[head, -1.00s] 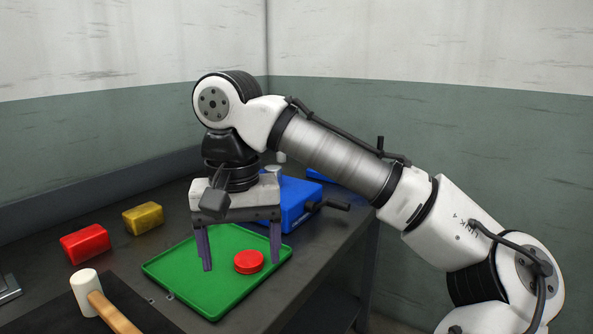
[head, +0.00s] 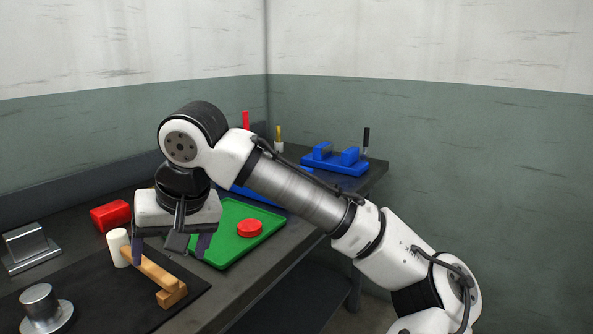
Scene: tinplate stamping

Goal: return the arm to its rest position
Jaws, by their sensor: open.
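My gripper (head: 170,250) points down at the left of the head view, with its two fingers apart and nothing seen between them. It hangs over the area between the green tray and the mallet; its exact height is hard to tell. My arm reaches in from the lower right. A round red piece (head: 250,228) lies on the green tray (head: 262,214), to the right of my gripper and apart from it.
A mallet with a pale head (head: 118,248) lies on a dark mat (head: 75,290). A red block (head: 110,215), a grey metal block (head: 30,246) and a metal cylinder (head: 38,300) stand at left. A blue fixture (head: 334,160) is at the table's far end.

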